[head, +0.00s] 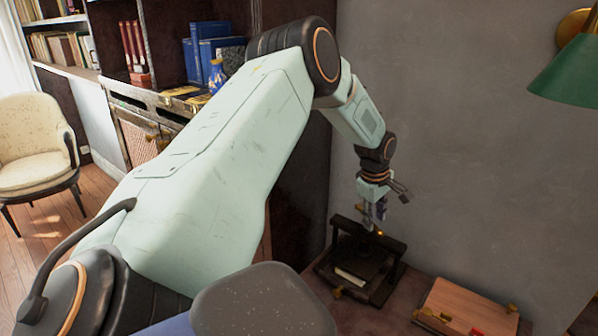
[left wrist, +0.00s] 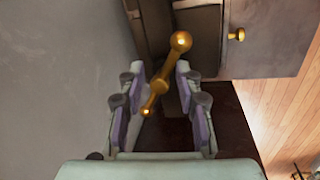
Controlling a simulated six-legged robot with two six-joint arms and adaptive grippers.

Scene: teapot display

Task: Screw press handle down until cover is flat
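The dark press (head: 395,262) stands on the table against the grey wall in the head view. A pale-edged book (head: 350,277) lies inside it; whether its cover is flat cannot be told. The brass press handle (left wrist: 169,63), a bar with ball ends, lies diagonally between the fingers of my left gripper (left wrist: 160,80) in the left wrist view. The fingers stand apart on either side of the handle's middle, with gaps showing. In the head view my left gripper (head: 372,212) is directly above the press. My right gripper is not in view.
A reddish wooden board or box (head: 470,308) with brass pieces lies right of the press. A green lamp (head: 570,75) hangs on the wall at upper right. A bookshelf (head: 150,45) and a cream chair (head: 35,145) stand at left.

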